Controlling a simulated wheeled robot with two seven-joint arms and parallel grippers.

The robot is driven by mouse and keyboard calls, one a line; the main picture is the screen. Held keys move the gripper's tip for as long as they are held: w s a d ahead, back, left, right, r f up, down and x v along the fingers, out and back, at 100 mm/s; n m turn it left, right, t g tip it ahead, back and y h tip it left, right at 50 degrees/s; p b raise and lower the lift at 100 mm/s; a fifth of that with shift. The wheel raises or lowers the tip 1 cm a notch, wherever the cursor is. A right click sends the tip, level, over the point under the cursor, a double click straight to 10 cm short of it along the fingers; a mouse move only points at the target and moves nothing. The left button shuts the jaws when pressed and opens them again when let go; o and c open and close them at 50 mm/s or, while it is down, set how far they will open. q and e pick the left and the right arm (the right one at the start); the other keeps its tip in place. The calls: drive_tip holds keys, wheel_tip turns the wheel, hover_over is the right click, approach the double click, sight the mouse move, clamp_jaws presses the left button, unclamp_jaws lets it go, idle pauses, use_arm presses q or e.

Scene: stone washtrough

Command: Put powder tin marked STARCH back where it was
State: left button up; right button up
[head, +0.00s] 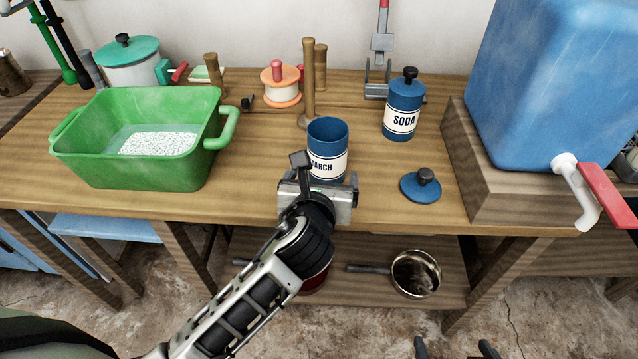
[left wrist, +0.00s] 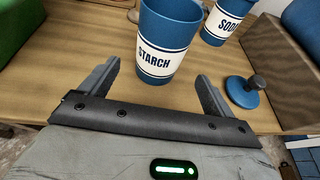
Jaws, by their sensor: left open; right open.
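The blue STARCH tin (head: 328,138) stands upright and lidless on the wooden table; its label also shows in the left wrist view (left wrist: 168,52). My left gripper (head: 327,172) is open at the tin's near side, with its fingers (left wrist: 157,85) spread towards the tin's lower part. They do not visibly grip it. A blue lid with a dark knob (head: 421,186) lies on the table to the right. My right gripper (head: 452,347) shows only as two dark, parted fingertips at the bottom edge; it is open and empty.
A lidded blue SODA tin (head: 404,108) stands behind and right of the STARCH tin. A green basin (head: 190,165) with white granules is at left. A large blue tank (head: 550,85) with a red-handled tap stands at right. A pan (head: 415,275) sits on the lower shelf.

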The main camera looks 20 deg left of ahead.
use_arm(q)
drive_tip(key=v, duration=0.4)
drive_tip(key=shift+s+r, duration=0.1)
drive_tip(key=shift+s, duration=0.1)
drive_tip(key=s+a+f+n+g+h, duration=0.1)
drive_tip(key=s+a+f+n+g, duration=0.15)
drive_tip(key=s+n, duration=0.65)
drive_tip(key=s+a+f+n+g+h, duration=0.15)
drive_tip(key=s+f+n+g, duration=0.25)
drive_tip(key=n, duration=0.8)
drive_tip(key=s+a+f+n+g, duration=0.35)
drive_tip(key=s+n, duration=0.35)
drive_tip(key=n, duration=0.4)
drive_tip(key=w+d+f+t+h, duration=0.3)
drive_tip(key=w+d+f+t, duration=0.2)
drive_tip(key=w+d+t, duration=0.1)
drive_tip(key=shift+w+d+f+m+t, duration=0.15)
drive_tip(key=shift+w+d+m+t, duration=0.25)
drive_tip(key=shift+w+d, duration=0.05)
